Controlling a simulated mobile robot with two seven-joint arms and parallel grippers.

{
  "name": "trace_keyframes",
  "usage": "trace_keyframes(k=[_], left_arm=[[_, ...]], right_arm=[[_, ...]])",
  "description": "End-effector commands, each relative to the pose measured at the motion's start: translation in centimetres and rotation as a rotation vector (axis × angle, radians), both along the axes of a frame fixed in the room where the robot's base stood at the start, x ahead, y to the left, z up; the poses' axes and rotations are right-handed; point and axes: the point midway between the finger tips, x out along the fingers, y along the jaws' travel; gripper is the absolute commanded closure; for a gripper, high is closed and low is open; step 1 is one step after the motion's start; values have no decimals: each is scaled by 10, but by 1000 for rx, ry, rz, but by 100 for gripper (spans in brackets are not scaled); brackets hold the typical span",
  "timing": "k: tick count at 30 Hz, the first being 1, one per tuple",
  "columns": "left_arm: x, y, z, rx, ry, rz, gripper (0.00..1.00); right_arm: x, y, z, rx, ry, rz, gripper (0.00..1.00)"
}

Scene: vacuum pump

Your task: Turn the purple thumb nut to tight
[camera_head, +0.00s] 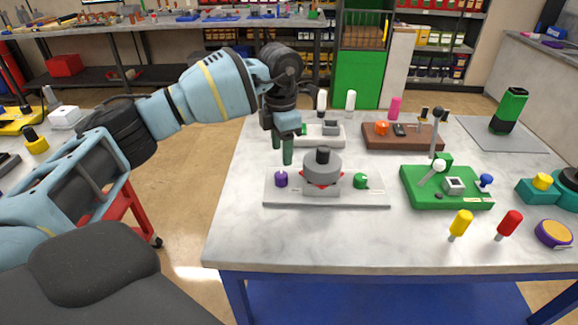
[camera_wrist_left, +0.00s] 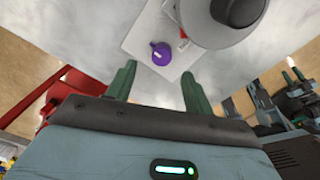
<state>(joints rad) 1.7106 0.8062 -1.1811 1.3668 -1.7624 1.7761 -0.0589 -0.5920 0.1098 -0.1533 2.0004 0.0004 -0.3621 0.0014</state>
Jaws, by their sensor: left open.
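The purple thumb nut (camera_head: 281,179) stands at the left end of a light grey base plate (camera_head: 330,200) on the table. In the left wrist view the purple nut (camera_wrist_left: 160,53) lies ahead of and between my fingers. A grey round pump body (camera_head: 322,168) with a black top knob and a red part under it sits mid-plate, with a green thumb nut (camera_head: 361,181) to its right. My left gripper (camera_head: 282,155) points down just above and behind the purple nut, apart from it. It is open and empty; its green fingertips also show in the left wrist view (camera_wrist_left: 158,85).
Behind the plate stand a white fixture (camera_head: 325,140) and a brown block (camera_head: 403,137) with knobs. A green fixture (camera_head: 446,187) with a lever stands to the right. Yellow and red pegs (camera_head: 461,224) are near the front right. The table's front left is clear.

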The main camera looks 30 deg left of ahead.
Motion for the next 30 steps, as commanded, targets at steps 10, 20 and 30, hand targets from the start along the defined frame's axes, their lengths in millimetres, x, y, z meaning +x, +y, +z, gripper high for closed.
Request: trace_keyframes(k=[10,20,30], left_arm=[[-1,0,-27,-1,2,0,48],[-1,0,-70,-1,0,-1,48],[-1,0,-78,-1,0,-1,48]], right_arm=[[-18,0,-8,-3,38,2,64],[-7,0,-2,-2,14,1,64],[-2,0,0,-1,3,2,64]])
